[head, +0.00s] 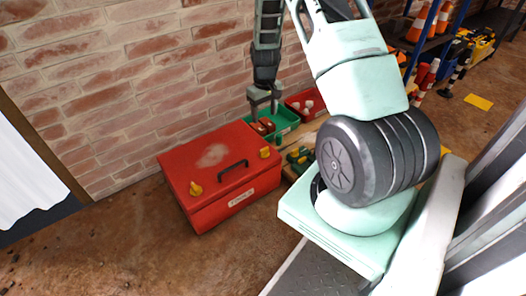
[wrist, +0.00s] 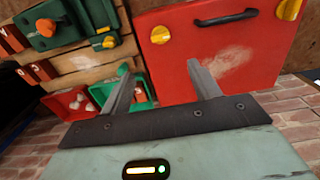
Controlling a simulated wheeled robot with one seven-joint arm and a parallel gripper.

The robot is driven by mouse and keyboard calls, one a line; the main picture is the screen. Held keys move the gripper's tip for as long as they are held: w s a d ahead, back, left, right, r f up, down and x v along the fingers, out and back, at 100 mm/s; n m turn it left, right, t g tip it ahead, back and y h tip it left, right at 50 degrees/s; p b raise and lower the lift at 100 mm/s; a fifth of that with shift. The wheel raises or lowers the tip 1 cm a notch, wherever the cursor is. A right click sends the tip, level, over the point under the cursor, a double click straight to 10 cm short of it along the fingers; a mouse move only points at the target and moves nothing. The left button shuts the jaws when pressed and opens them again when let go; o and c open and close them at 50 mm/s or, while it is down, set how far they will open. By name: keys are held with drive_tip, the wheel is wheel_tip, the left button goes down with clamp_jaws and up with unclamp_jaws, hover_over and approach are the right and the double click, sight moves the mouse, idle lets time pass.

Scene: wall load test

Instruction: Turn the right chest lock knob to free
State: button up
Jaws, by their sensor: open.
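The red chest (head: 215,165) stands shut on the floor by the brick wall; its lid also shows in the wrist view (wrist: 240,75). The right yellow lock knob (head: 265,152) sits on the lid's right side, and it shows at left in the wrist view (wrist: 160,35). The left yellow knob (head: 195,189) is at the lid's other end, at the top right in the wrist view (wrist: 290,9). My gripper (head: 263,108) is open and empty, above and behind the chest's right side, apart from both knobs. Whether the right knob is locked or free, I cannot tell.
A black handle (head: 232,170) stands up between the knobs. A green bin (head: 279,122) and a red bin (head: 306,103) stand right of the chest. The floor in front is clear.

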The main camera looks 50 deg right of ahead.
sight(264, 149)
wheel_tip(264, 149, down, 16)
drive_tip(key=b, duration=0.6)
drive_tip(key=shift+f+b, duration=0.15)
drive_tip(key=shift+b, duration=0.15)
drive_tip(key=c, duration=1)
